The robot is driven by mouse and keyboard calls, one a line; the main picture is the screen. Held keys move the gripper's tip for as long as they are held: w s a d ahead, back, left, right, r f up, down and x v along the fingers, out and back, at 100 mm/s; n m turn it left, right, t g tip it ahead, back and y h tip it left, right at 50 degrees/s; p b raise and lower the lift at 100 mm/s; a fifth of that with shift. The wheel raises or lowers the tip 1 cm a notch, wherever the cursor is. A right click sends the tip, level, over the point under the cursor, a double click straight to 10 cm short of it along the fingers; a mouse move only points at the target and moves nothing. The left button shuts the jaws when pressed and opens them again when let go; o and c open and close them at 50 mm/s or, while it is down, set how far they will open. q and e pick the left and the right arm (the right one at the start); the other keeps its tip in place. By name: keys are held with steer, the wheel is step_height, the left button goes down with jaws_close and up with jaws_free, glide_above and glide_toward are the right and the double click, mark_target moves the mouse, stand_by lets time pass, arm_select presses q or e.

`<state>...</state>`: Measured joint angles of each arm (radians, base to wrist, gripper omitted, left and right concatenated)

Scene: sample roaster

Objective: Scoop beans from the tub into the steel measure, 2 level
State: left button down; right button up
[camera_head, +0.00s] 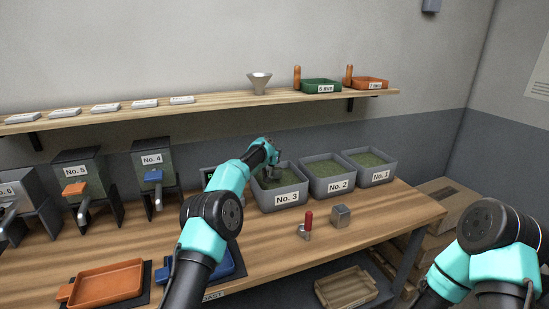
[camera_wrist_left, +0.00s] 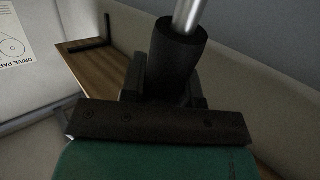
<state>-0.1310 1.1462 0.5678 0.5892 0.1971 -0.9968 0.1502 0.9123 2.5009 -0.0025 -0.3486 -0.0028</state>
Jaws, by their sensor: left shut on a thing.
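My left gripper (camera_head: 271,172) is over the tub labelled No. 3 (camera_head: 284,199). In the left wrist view it is shut on the dark handle of a scoop (camera_wrist_left: 178,55), with a steel shaft running out of the top of the picture. The scoop's bowl is hidden in both views. Greenish beans show in tub No. 3, in tub No. 2 (camera_head: 338,187) and in tub No. 1 (camera_head: 376,175). A small grey metal block-shaped vessel (camera_head: 341,216), perhaps the steel measure, stands in front of the tubs; its inside cannot be made out. My right gripper is out of view.
A red-handled metal tool (camera_head: 307,226) stands left of the grey vessel. Orange (camera_head: 104,285) and blue trays (camera_head: 232,265) lie at the front left. The shelf (camera_head: 215,101) above carries a funnel (camera_head: 259,82) and trays. The bench front right is clear.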

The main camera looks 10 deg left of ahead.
arm_select(q)
steer(key=shift+r, duration=2.85)
